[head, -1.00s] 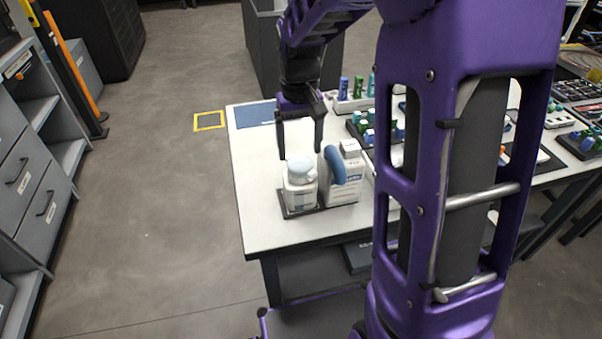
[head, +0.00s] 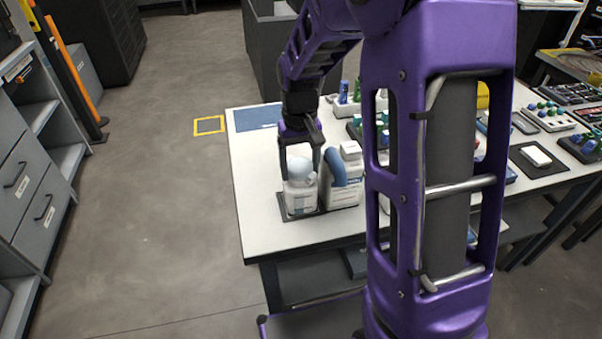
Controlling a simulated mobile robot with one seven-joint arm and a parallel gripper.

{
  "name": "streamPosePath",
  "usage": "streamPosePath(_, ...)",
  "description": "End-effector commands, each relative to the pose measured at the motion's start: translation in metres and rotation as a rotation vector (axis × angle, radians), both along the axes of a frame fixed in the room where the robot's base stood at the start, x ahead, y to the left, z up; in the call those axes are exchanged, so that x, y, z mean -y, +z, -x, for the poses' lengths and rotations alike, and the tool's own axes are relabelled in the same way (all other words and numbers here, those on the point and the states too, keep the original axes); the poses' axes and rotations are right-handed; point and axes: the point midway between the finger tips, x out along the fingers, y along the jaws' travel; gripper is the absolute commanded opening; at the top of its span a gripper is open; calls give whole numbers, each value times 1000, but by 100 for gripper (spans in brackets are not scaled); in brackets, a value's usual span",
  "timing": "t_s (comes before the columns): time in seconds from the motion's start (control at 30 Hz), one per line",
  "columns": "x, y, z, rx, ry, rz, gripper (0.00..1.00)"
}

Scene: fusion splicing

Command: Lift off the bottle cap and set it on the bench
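A white bottle (head: 300,198) with a printed label stands upright on a dark tray (head: 303,217) near the front left of the bench (head: 262,228). My gripper (head: 301,176) points down over the bottle, with one finger on each side of the cap. The fingers are apart, and I cannot tell whether they touch the cap.
A blue mat (head: 258,117) lies at the back left. Bare bench lies left and in front of the tray. My arm hides part of the bench.

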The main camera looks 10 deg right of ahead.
Motion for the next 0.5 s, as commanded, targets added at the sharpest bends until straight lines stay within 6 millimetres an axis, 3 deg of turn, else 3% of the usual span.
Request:
streamPosePath(0.03,0,0,0,0,0,0,44)
streamPosePath(0.13,0,0,0,1,0,0,26)
streamPosePath(0.37,0,2,0,1,0,0,25)
streamPosePath(0.5,0,16,-1,4,0,0,25)
